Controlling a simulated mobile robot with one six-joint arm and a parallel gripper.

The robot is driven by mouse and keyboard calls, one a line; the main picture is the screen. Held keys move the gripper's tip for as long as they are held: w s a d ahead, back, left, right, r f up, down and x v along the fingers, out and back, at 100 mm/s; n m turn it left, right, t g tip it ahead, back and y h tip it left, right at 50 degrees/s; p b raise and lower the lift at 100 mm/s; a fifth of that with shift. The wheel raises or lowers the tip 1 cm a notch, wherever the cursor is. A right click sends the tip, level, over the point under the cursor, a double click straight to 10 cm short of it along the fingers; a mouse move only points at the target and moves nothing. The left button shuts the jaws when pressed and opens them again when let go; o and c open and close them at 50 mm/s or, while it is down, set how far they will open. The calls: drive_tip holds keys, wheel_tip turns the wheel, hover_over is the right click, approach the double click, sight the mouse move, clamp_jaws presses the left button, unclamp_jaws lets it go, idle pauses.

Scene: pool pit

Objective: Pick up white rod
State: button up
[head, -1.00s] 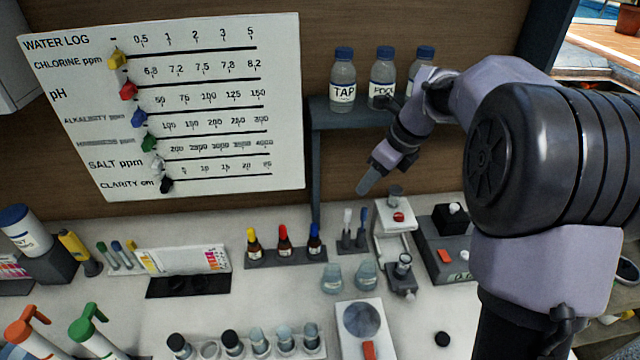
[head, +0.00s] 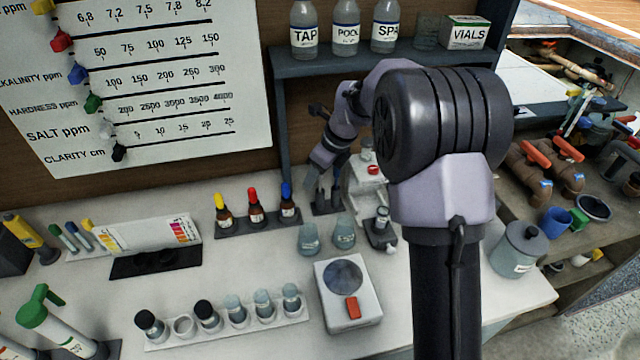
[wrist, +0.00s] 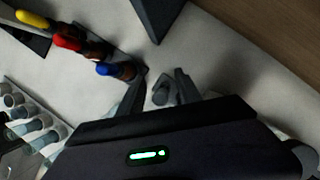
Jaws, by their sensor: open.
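My gripper (head: 322,188) is open and points down over a small dark stand (head: 328,208) on the bench. In the head view the gripper hides what stands in the stand, so I cannot pick out the white rod there. In the wrist view the two dark fingers of my gripper (wrist: 158,88) reach down toward the bench. A short pale grey upright piece, likely the white rod (wrist: 161,93), shows between them. It looks apart from the fingers, though the picture is dark. The blue rod cannot be made out.
Dropper bottles (head: 254,207) stand in a rack just left of the gripper. Two glass beakers (head: 343,232) stand in front, and a white instrument (head: 370,180) is close on the right. A shelf (head: 385,60) with bottles is behind and above.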

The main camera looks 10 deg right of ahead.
clamp_jaws()
drive_tip(key=shift+r, duration=0.2)
wheel_tip(320, 180, up, 7)
drive_tip(key=p, duration=0.3)
drive_tip(key=s, duration=1.8)
drive_tip(key=shift+f+p, duration=0.15)
drive_tip(key=shift+p, duration=0.25)
